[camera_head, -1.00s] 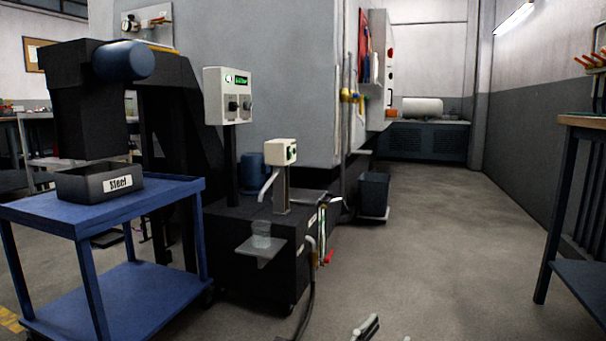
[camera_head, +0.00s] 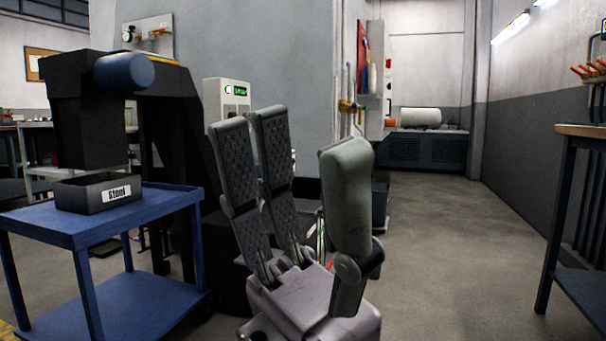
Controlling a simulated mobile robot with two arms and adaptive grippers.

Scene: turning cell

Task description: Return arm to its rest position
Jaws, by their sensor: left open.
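My left gripper (camera_head: 297,150) is large in the middle of the head view, fingers pointing up. Two dark padded fingers stand on the left and one thicker grey finger on the right, with a wide gap between them. It is open and nothing shows between the fingers. It is close to the camera and hides much of the black floor unit and the small control box behind it. My right gripper is not in view.
A blue cart (camera_head: 151,204) at the left bears a dark bin (camera_head: 85,197) labelled Steel. A control panel (camera_head: 226,96) with a green display shows behind the fingers. A wooden-topped bench (camera_head: 585,131) stands at the right. The floor (camera_head: 450,260) between is clear.

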